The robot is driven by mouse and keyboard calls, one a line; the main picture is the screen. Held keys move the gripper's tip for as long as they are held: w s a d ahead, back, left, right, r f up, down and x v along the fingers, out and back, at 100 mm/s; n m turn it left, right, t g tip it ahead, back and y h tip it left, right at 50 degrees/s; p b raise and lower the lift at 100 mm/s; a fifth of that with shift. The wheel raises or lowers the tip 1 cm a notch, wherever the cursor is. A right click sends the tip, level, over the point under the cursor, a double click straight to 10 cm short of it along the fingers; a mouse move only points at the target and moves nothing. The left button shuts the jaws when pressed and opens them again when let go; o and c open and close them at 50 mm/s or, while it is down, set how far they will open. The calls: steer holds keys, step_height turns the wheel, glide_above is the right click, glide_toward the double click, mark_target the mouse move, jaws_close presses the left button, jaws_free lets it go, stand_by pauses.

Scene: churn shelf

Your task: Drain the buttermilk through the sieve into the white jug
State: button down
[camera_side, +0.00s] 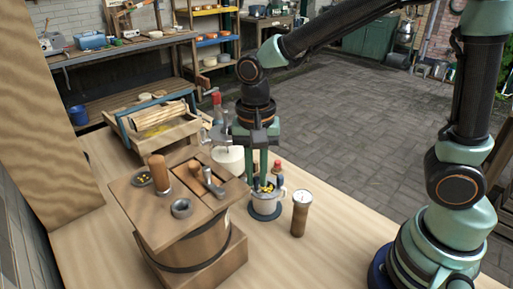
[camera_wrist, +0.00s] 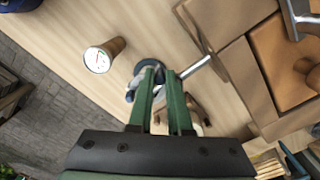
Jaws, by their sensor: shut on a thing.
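A pale jug (camera_side: 265,206) stands upright on a dark round mat (camera_side: 262,217), right of the wooden churn (camera_side: 190,235). Dark and yellow bits show at its mouth; I cannot tell whether this is the sieve. My gripper (camera_side: 264,178) points straight down, its fingertips at the jug's mouth. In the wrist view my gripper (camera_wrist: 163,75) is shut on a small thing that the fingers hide. A grey metal rod (camera_wrist: 197,67) runs from beside the fingertips toward the churn. No buttermilk is visible.
A brown cylinder with a white dial top (camera_side: 301,212) stands right of the jug. A white bowl (camera_side: 229,159) and a wooden rack (camera_side: 155,122) stand behind. The front tabletop is clear.

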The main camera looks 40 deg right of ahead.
mark_target(256, 177)
steer(key=c, duration=0.8)
jaws_free()
steer(key=shift+c, duration=0.2)
steer(key=shift+r, duration=0.15)
step_height(256, 177, up, 12)
steer(key=s+d+f+n+t, duration=0.1)
steer(key=s+d+n+t, duration=0.1)
steer(key=d, duration=0.4)
steer(key=s+d+f+n+t, duration=0.1)
steer(key=s+d+n+t, duration=0.1)
steer(key=d+n, duration=0.4)
steer(key=shift+s+f+n+t, duration=0.2)
steer(key=shift+f+n+t, duration=0.3)
steer(key=shift+t, duration=0.4)
